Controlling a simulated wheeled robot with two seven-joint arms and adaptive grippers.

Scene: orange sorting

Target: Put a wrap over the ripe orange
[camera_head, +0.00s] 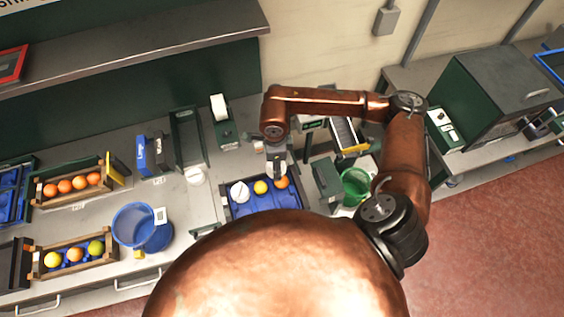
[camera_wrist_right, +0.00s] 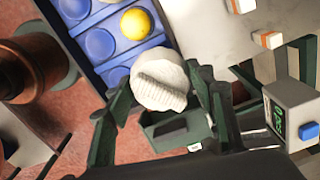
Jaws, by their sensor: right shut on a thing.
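My right gripper (camera_head: 278,165) is just above the orange fruit. In the right wrist view its fingers (camera_wrist_right: 165,98) are shut on a bunched white wrap (camera_wrist_right: 160,78). The wrap is above the crate's end, beside the yellow fruit (camera_wrist_right: 136,23), and hides the orange fruit there. I cannot tell whether wrap and fruit touch. My left gripper is not in view.
On the left are a blue bucket (camera_head: 137,228), a crate of oranges (camera_head: 72,186) and a crate of mixed fruit (camera_head: 74,255). A green bucket (camera_head: 355,186) stands right of the tray.

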